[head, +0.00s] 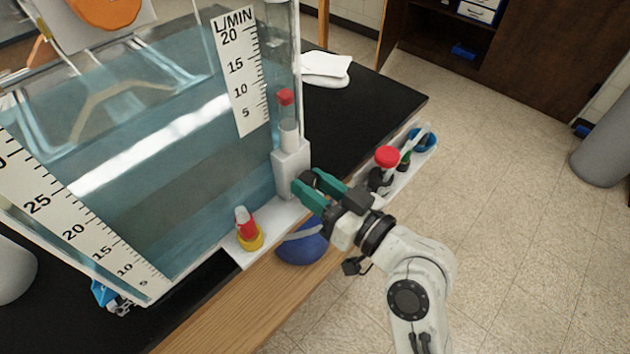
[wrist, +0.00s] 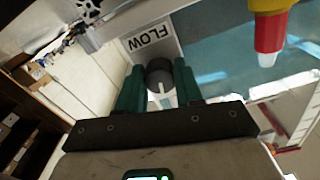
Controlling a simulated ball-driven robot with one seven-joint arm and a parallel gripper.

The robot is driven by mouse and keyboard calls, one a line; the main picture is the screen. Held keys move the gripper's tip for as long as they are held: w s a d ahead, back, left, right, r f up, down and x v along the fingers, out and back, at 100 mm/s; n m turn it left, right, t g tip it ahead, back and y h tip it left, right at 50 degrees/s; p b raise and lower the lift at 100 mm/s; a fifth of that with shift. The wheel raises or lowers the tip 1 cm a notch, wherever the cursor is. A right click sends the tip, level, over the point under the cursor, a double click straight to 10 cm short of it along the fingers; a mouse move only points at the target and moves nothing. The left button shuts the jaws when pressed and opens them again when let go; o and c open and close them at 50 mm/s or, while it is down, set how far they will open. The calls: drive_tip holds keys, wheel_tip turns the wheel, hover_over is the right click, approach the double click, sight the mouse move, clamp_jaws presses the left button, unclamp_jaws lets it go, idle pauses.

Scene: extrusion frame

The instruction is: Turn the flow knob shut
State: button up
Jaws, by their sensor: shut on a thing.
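The flow knob (wrist: 160,77) is a dark round knob on a white block labelled FLOW (wrist: 150,40) in the wrist view. In the head view the white block (head: 291,169) stands at the foot of a clear flow tube with a red float (head: 286,97) inside. My gripper (head: 309,187) reaches in from the right with green fingers; it also shows in the wrist view (wrist: 161,84). The fingers sit on either side of the knob and are shut on it. In the head view the fingers hide most of the knob.
A yellow and red nozzle (head: 247,230) stands left of the block on the white base. A red-topped knob (head: 387,157) and a blue ring (head: 421,139) are to the right. A blue ball-like object (head: 302,246) lies below the arm. A water tank (head: 160,140) fills the left.

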drive_tip(key=m+p, duration=0.1)
drive_tip(key=m, duration=0.2)
drive_tip(key=shift+m, duration=0.4)
drive_tip(key=m+p, duration=0.3)
drive_tip(key=m, duration=0.1)
drive_tip(key=shift+m, duration=0.3)
drive_tip(key=m+p, duration=0.2)
drive_tip(key=m, duration=0.1)
drive_tip(key=shift+r, duration=0.1)
drive_tip(key=shift+m+p, duration=1.2)
drive_tip(key=shift+m, duration=0.8)
drive_tip(key=o, duration=1)
drive_tip(key=shift+o, duration=0.2)
drive_tip(key=shift+s, duration=0.1)
drive_tip(key=b+v, duration=0.3)
drive_tip(key=v, duration=0.7)
drive_tip(key=shift+s+d, duration=0.25)
drive_tip(key=shift+d, duration=0.1)
